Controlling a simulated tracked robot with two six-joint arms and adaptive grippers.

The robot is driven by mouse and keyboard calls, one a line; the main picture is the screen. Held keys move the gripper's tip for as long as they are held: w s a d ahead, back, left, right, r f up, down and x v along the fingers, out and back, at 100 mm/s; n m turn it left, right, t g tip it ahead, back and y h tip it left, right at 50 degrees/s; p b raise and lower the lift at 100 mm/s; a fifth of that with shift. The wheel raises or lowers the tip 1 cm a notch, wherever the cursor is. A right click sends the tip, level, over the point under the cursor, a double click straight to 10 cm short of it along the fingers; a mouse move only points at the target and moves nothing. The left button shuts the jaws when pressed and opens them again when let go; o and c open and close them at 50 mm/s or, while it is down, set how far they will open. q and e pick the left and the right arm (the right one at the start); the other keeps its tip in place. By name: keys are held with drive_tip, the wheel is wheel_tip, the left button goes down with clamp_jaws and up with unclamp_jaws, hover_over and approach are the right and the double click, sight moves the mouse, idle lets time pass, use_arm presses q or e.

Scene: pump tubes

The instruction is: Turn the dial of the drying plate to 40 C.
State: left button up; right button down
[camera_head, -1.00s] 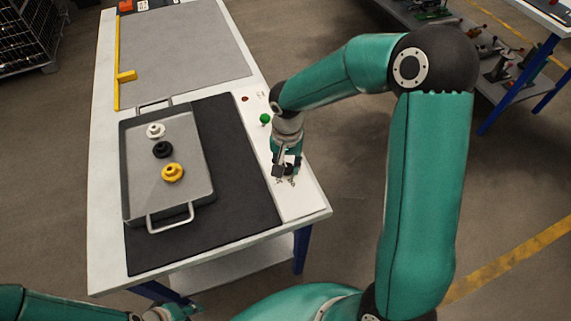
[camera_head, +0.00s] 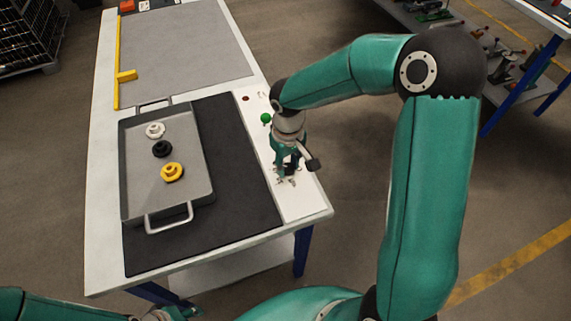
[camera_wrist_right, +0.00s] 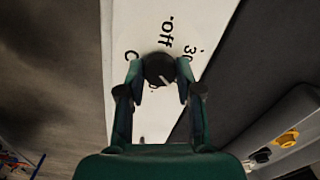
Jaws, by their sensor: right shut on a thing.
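The dial (camera_wrist_right: 160,68) is a round black knob with a light pointer mark on its lower part. It sits on a white panel (camera_wrist_right: 128,30) with the printed marks "off" and "30"; other marks are partly hidden. My right gripper (camera_wrist_right: 159,72) is shut on the dial, one finger on each side. In the head view my right gripper (camera_head: 287,179) points down at the panel and hides the dial. The dark drying plate (camera_head: 240,190) lies left of the panel. My left gripper (camera_head: 168,313) is only partly in view at the bottom edge, apart from the table.
A grey tray (camera_head: 128,190) with handles stands on the drying plate, holding a white, a black and a yellow part. A green button (camera_head: 266,118) and a red one (camera_head: 246,99) sit behind my right gripper. A grey mat (camera_head: 190,50) covers the table's back.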

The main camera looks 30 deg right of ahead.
sight(287, 166)
drive_tip(key=shift+w+r+n, duration=0.1)
drive_tip(key=shift+w+n, duration=0.1)
drive_tip(key=shift+n, duration=0.8)
drive_tip(key=c, duration=0.9)
unclamp_jaws()
drive_tip(key=shift+o, duration=0.7)
drive_tip(key=shift+s, duration=0.1)
wheel_tip(287, 166, up, 12)
